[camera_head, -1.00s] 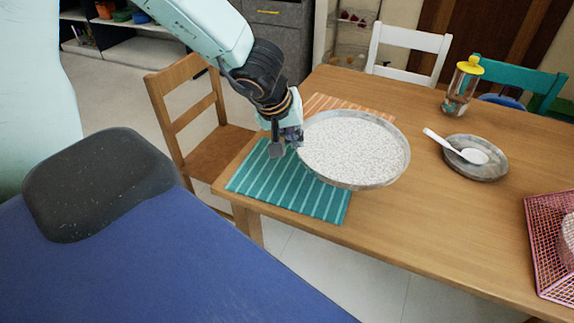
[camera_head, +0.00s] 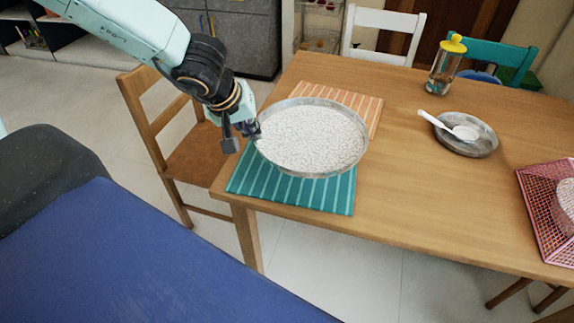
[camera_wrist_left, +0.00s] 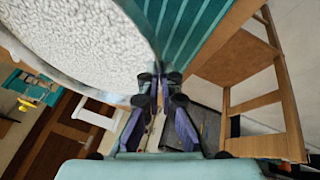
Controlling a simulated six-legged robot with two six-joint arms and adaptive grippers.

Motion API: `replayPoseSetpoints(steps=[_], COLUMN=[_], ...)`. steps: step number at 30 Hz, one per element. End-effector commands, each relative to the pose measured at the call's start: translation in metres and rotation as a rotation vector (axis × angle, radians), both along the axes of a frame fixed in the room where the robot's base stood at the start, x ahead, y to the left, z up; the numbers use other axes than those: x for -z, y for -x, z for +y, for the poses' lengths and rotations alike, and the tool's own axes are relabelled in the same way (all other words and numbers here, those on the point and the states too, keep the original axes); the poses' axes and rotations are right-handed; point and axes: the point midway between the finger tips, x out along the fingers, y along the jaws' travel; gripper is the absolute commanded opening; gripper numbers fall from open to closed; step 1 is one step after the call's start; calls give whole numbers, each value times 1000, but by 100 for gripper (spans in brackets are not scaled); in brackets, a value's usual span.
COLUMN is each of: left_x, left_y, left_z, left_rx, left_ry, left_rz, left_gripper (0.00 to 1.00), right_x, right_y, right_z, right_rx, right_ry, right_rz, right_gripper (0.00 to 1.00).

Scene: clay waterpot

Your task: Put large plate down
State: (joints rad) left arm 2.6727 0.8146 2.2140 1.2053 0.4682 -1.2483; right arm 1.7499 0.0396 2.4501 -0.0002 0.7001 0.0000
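The large plate (camera_head: 312,138) is round and grey-rimmed with a white speckled surface. My left gripper (camera_head: 248,130) is shut on its left rim. In the left wrist view the plate (camera_wrist_left: 85,45) fills the upper left, its rim between the fingertips (camera_wrist_left: 160,88). In the head view the plate overlaps a teal striped placemat (camera_head: 300,196) and an orange striped placemat (camera_head: 362,104). It looks slightly raised, but I cannot tell whether its underside touches them. My right gripper is out of view.
A small grey plate (camera_head: 482,150) with a white spoon (camera_head: 440,124) lies to the right. A yellow-lidded jar (camera_head: 446,68) stands behind it. A pink wire basket (camera_head: 545,215) is at the right edge. The wooden table (camera_head: 410,190) is bare between. A wooden chair (camera_head: 203,160) stands at left.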

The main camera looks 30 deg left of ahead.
Motion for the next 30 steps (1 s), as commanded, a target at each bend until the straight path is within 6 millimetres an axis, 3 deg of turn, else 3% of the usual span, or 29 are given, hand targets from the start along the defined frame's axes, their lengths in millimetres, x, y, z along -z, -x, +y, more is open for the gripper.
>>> replayPoseSetpoints(steps=[7, 18, 30], left_x=[8, 58, 84], left_y=[0, 0, 0], left_z=[-1, -2, 1], left_rx=[14, 14, 11], left_ry=[3, 3, 4], left_rz=[-3, -3, -3], left_gripper=[0, 0, 0], right_x=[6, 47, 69], right_y=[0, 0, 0], right_z=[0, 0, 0], right_rx=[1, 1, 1], right_ry=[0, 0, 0], right_rz=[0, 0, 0], right_gripper=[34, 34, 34])
